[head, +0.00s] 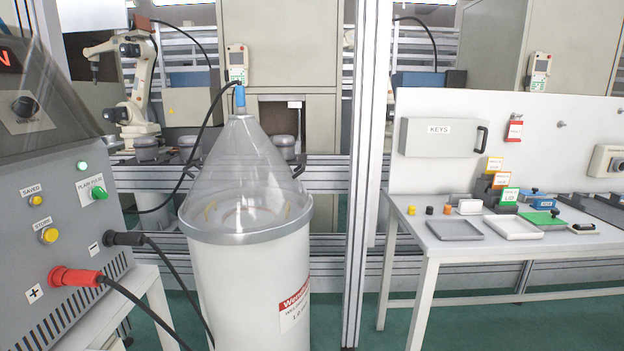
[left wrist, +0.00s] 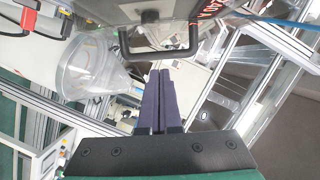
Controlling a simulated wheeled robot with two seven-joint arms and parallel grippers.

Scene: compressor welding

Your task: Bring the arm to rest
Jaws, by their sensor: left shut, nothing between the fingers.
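My left gripper (left wrist: 158,102) shows in the left wrist view. Its two dark fingers are pressed together with nothing between them. Neither gripper shows in the head view, and my right gripper is in no view.
A white drum with a clear cone lid (head: 245,180) stands in the middle. A welding power unit (head: 60,200) with cables is close on the left. A white table (head: 455,243) with trays and a key box (head: 437,138) is at right. An upright metal post (head: 365,180) stands between them.

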